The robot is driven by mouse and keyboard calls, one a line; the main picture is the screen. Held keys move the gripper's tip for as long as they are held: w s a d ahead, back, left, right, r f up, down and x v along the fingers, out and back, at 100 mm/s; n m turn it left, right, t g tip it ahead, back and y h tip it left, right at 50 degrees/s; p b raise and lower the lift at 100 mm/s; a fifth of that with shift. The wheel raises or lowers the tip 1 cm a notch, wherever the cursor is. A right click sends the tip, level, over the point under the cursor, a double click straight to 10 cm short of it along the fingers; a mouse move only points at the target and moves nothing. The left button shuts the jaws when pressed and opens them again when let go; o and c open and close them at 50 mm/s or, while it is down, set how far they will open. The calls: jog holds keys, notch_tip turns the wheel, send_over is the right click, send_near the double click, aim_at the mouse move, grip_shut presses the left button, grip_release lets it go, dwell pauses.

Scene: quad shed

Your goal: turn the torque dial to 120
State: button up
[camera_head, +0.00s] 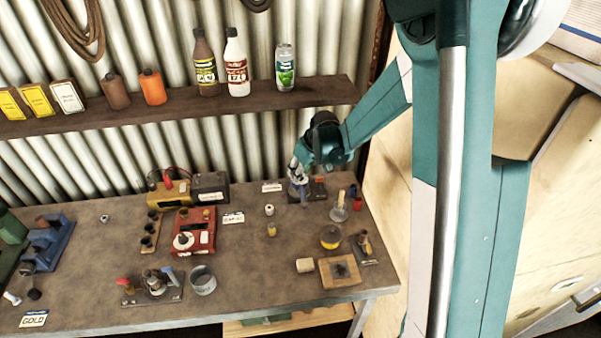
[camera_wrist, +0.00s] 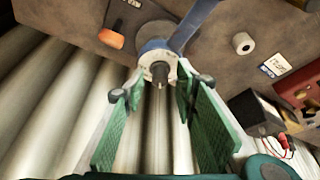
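My gripper (camera_head: 299,170) is at the back right of the bench, above a small stand-mounted device (camera_head: 300,190). In the wrist view my gripper (camera_wrist: 160,92) is open, with green pads apart. Between and beyond the fingertips is the device's round white-and-blue head (camera_wrist: 157,60) with a dark centre and a blue lever (camera_wrist: 190,28). An orange handle (camera_wrist: 110,38) is beside it. I cannot tell whether the fingers touch the head. No number such as 120 is readable. A red box (camera_head: 195,232) with a pale round dial (camera_head: 183,240) stands mid-bench.
A yellow unit and a black box (camera_head: 210,187) stand along the back. A white roll (camera_head: 269,210) is left of my gripper. A shelf (camera_head: 200,107) with bottles hangs above.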

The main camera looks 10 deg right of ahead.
jog(key=c, duration=0.9)
jog(key=shift+f+m+b, duration=0.1)
jog(key=shift+m+b, duration=0.35)
jog(key=shift+m, duration=0.05)
jog(key=m+h+b, duration=0.1)
jog(key=m, duration=0.1)
jog(key=shift+a+m+t+b, duration=0.15)
jog(key=shift+m+t+b, duration=0.15)
jog(key=shift+b, duration=0.05)
jog(key=m+h+b, duration=0.1)
jog(key=m, duration=0.2)
jog(key=shift+a+h+b, duration=0.1)
jog(key=shift+h+b, duration=0.2)
jog(key=shift+b, duration=0.1)
jog(key=m+h+b, duration=0.1)
jog(key=m, duration=0.2)
jog(key=shift+a, duration=0.1)
jog(key=shift+m+g+h+b, duration=0.5)
jog(key=shift+m+h+b, duration=0.25)
jog(key=shift+m, duration=1.25)
